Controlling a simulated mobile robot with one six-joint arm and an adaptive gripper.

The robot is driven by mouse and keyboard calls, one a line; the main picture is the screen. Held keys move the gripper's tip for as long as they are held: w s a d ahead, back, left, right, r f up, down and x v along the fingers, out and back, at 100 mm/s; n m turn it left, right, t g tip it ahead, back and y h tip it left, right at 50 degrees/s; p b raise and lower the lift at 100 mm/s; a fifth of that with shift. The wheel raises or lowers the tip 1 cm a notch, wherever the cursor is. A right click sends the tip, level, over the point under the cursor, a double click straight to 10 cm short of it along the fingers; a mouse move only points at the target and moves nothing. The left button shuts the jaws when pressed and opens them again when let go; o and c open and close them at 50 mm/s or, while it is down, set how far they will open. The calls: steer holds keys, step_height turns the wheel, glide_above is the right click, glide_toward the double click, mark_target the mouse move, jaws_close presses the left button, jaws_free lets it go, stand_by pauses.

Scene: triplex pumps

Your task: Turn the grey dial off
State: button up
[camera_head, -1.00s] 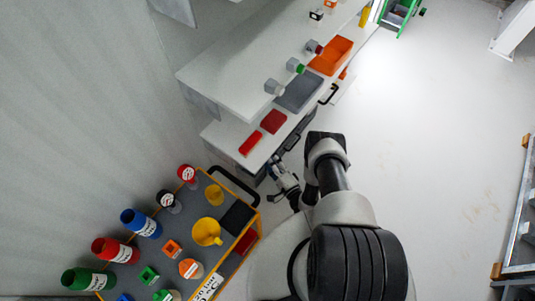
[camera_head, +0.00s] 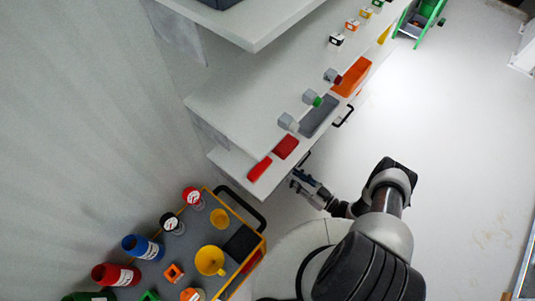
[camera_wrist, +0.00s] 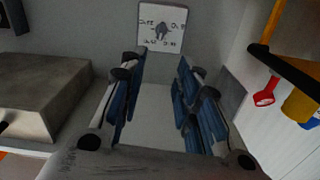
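The grey dial (camera_head: 294,127) sits on a small grey box at the front edge of the white bench, nearest of three dial boxes. The green dial (camera_head: 317,101) and the red dial (camera_head: 337,79) follow farther along the bench. My gripper (camera_head: 296,181) is low beside the bench front, below and apart from the grey dial. In the wrist view my gripper (camera_wrist: 160,88) has its blue-padded fingers spread, with nothing between them. The dial's setting is too small to read.
Red trays (camera_head: 285,147), a grey tray (camera_head: 322,113) and an orange tray (camera_head: 352,76) line the bench front. A trolley (camera_head: 262,240) with bottles and a yellow funnel (camera_head: 209,261) stands left of my arm.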

steer(key=b+x, duration=0.1)
steer(key=x, duration=1.4)
steer(key=shift+w+a, duration=0.1)
jaws_close()
